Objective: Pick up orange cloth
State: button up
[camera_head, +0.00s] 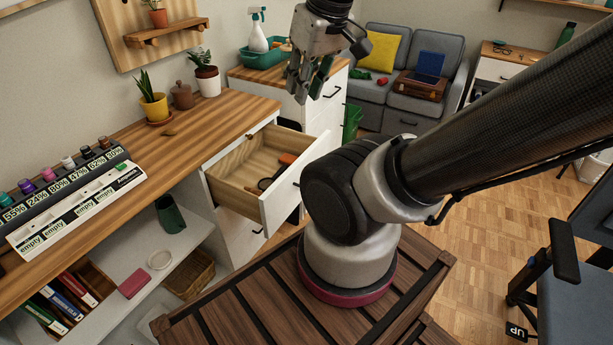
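No orange cloth is plainly recognisable in the head view. A small orange item (287,158) lies in the open drawer, partly hidden by the drawer front, and I cannot tell what it is. My gripper (306,92) hangs fingers down at the top middle, above and beyond the open drawer, in front of the white cabinet. Its fingers look spread apart, with nothing seen between them.
The open drawer (248,162) juts out below the wooden desk top (190,135). A teal tray (262,57) with a spray bottle (257,32) stands on the cabinet behind. A plant in a yellow pot (154,106) stands on the desk.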

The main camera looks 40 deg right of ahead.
aim_at(286, 159)
jog(key=u, duration=1)
jog(key=z, duration=1.85)
jog(key=i+l+u, duration=0.75)
jog(key=k+l, duration=0.05)
jog(key=l, duration=0.05)
